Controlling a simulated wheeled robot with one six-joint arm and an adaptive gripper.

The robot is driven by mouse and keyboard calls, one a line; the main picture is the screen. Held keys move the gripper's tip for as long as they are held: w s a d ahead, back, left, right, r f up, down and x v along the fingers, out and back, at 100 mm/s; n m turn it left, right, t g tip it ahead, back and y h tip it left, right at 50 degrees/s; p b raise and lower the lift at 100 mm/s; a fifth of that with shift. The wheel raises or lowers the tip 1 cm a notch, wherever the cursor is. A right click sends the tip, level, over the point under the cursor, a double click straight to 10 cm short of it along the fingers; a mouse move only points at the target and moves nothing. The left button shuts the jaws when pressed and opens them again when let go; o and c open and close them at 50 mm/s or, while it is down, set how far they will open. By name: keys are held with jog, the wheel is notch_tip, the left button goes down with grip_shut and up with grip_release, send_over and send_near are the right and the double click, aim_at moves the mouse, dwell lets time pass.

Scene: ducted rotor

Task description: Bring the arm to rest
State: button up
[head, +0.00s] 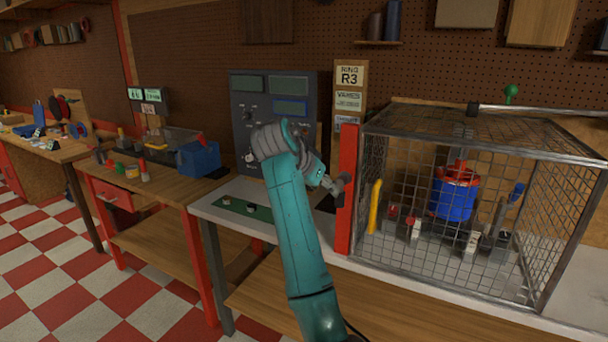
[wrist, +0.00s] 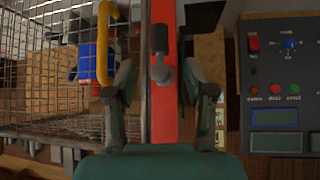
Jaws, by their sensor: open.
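My teal arm reaches up in the head view, and my gripper (head: 336,184) is beside the red post (head: 347,190) at the left edge of the wire cage. In the wrist view my gripper (wrist: 160,45) is open, with one finger on each side of the red post (wrist: 174,110). A grey knob with a black end (wrist: 161,65) shows between the fingers, in front of the post. I cannot tell whether the fingers touch anything. A yellow handle (head: 374,207) is on the cage front; in the wrist view this handle (wrist: 105,45) is close to the left finger.
The wire cage (head: 455,260) encloses a blue and red rotor unit (head: 454,195) and several small parts. A grey control panel (head: 274,110) stands behind my arm. A blue bin (head: 199,159) is on the left bench. Checkered floor (head: 65,285) is clear at left.

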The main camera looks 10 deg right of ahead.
jog(key=s+d+f+n+t+y, duration=0.1)
jog(key=s+f+n, duration=0.15)
jog(key=f, duration=1.15)
jog(key=s+d+f+n+t, duration=0.1)
jog(key=s+f+n, duration=0.15)
jog(key=f, duration=1.05)
jog(key=s+d+f+n+t+y, duration=0.1)
jog(key=s+f+n+t+y, duration=0.15)
jog(key=s+f, duration=1.5)
jog(key=s+n+t+y, duration=0.2)
jog(key=s+y, duration=0.1)
jog(key=s, duration=2.1)
jog(key=s+r+t, duration=0.2)
jog(key=s+r, duration=1.2)
jog(key=s, duration=0.5)
jog(key=shift+s+r, duration=0.15)
jog(key=shift+r, duration=0.25)
jog(key=shift+d, duration=0.1)
